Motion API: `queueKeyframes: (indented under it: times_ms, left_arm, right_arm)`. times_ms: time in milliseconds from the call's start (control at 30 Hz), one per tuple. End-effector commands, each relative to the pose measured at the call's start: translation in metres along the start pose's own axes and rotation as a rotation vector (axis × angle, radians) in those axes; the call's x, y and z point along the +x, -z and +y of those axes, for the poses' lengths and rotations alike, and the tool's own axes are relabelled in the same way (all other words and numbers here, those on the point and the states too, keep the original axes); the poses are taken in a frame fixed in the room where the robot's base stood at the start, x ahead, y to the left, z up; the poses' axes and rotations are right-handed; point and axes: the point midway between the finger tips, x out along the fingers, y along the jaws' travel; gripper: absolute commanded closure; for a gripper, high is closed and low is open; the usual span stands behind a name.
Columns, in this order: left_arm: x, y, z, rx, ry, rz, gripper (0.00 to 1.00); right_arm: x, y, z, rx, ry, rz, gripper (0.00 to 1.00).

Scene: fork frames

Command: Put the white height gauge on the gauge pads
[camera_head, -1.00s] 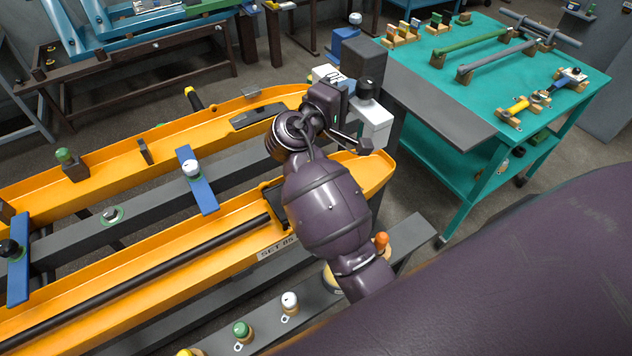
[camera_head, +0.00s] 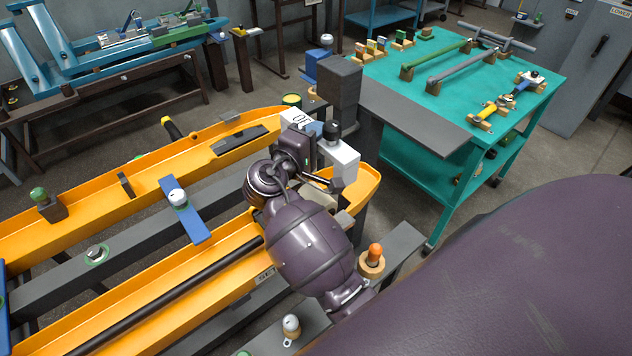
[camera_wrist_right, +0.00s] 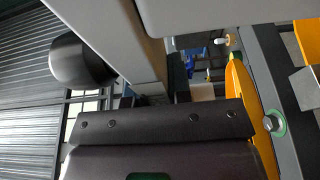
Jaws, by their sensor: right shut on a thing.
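The white height gauge (camera_head: 343,162) is a pale bar with white ends and a black knob on top. In the right wrist view, the gauge (camera_wrist_right: 128,42) crosses the top as a pale bar, with the black knob at left. My arm and hand hide part of the gauge and the fork beneath. I cannot tell whether it touches anything below, nor which surfaces are the gauge pads. My left gripper is not in view.
A dark block column (camera_head: 338,82) stands just behind the gauge. A teal table (camera_head: 452,95) with bars and small parts is at right. An orange-topped peg (camera_head: 374,257) stands near my forearm.

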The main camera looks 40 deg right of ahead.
Motion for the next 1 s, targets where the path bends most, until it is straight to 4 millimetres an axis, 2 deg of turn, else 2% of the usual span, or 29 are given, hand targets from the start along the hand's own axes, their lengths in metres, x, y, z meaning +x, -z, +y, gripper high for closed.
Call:
queueKeyframes:
  times_ms: [100, 333, 633, 867, 1000]
  left_arm:
    - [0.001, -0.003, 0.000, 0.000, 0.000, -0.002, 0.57]
    - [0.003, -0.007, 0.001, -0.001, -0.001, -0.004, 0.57]
    - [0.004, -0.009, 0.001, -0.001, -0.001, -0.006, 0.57]
    - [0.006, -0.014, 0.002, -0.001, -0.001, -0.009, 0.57]
    - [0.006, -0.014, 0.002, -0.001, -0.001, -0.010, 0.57]
  right_arm:
    - [0.000, 0.000, -0.027, -0.005, -0.001, 0.001, 1.00]
    - [0.000, 0.000, -0.071, -0.004, -0.002, 0.000, 1.00]
    - [0.000, 0.000, -0.095, -0.001, -0.001, 0.000, 1.00]
    - [0.000, 0.000, -0.125, -0.003, -0.001, 0.000, 1.00]
    - [0.000, 0.000, -0.132, 0.000, -0.002, 0.000, 1.00]
